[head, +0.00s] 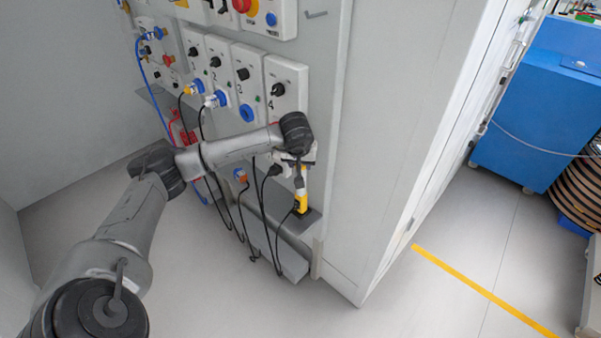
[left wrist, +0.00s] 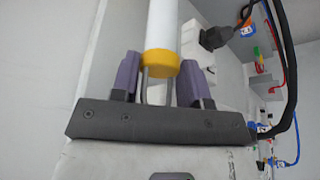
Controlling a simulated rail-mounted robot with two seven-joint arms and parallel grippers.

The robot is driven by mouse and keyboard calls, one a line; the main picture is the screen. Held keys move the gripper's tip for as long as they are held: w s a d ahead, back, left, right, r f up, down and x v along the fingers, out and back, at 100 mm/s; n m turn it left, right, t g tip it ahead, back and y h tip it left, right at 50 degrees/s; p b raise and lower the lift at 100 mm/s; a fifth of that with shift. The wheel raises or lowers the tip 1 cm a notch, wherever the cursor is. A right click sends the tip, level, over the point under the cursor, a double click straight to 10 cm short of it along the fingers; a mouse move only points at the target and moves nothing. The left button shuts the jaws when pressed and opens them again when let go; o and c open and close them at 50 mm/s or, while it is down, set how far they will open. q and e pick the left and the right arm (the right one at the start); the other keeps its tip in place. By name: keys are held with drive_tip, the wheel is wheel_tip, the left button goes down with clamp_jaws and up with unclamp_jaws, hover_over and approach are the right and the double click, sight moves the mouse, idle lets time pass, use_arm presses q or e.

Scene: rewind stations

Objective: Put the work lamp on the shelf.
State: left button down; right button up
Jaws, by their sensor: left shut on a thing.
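The work lamp (head: 301,201) shows in the head view as a yellow and dark body below my left gripper (head: 300,164). In the left wrist view the lamp (left wrist: 162,40) is a white tube with a yellow end cap and a thin metal wire loop. My left gripper (left wrist: 158,82) is shut on this loop, between its purple fingers. The shelf (head: 271,213) is a narrow grey ledge low on the panel wall. The lamp's lower end appears at the shelf's right end; I cannot tell whether it touches. My right gripper is not in view.
Numbered switch boxes (head: 286,88) with knobs and plugs line the wall above the shelf. Black cables hang around the ledge. A black plug (left wrist: 214,38) sits close beside the lamp in the left wrist view. A blue cabinet (head: 535,120) stands at right; the floor between is clear.

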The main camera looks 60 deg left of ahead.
use_arm(q)
wheel_tip(320, 180, down, 4)
drive_tip(key=shift+r+b, duration=0.1)
drive_tip(key=shift+b, duration=0.5)
drive_tip(key=c, duration=0.6)
unclamp_jaws()
